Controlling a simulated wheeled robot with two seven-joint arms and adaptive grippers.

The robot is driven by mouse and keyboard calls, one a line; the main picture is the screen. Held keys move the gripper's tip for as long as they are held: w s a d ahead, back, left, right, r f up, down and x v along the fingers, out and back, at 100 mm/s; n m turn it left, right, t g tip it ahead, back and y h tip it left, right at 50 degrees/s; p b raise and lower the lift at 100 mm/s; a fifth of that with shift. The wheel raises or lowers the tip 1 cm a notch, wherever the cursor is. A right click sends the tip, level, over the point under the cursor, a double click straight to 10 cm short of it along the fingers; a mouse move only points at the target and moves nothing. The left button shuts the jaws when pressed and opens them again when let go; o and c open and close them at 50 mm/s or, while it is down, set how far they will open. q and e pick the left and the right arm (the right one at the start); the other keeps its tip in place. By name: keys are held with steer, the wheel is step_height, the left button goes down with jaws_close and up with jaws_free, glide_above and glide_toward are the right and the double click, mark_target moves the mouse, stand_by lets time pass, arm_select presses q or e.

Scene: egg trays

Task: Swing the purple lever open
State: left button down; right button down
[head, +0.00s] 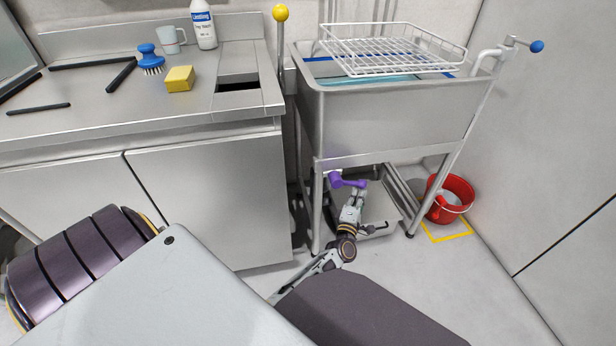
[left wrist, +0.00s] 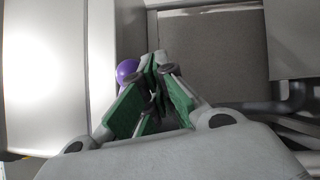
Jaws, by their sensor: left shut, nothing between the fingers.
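The purple lever (head: 345,181) is under the metal sink, near its left front leg, and lies roughly sideways in the head view. Its rounded purple end (left wrist: 126,71) shows in the left wrist view, left of the fingers and partly hidden by them. My left gripper (head: 358,188) is low under the sink with its tips at the lever's right part. In the left wrist view its green-padded fingers (left wrist: 155,60) meet at the tips with nothing between them. I cannot tell whether they touch the lever. My right gripper is not in view.
The sink (head: 385,122) stands above the lever, with a wire rack (head: 440,48) on top. A metal tray (head: 385,208) lies beneath it. A red bucket (head: 462,187) stands to the right. A steel counter cabinet (head: 215,195) is close on the left.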

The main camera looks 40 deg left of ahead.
arm_select(q)
steer(key=s+a+f+m+g+p, duration=0.2)
steer(key=s+a+m+p, duration=0.1)
steer(key=s+a, duration=0.5)
steer(key=shift+s+a+f+m+h+p, duration=0.15)
steer(key=shift+s+a+m+h+p, duration=0.2)
steer(key=shift+s, duration=0.75)
stand_by(1.5)
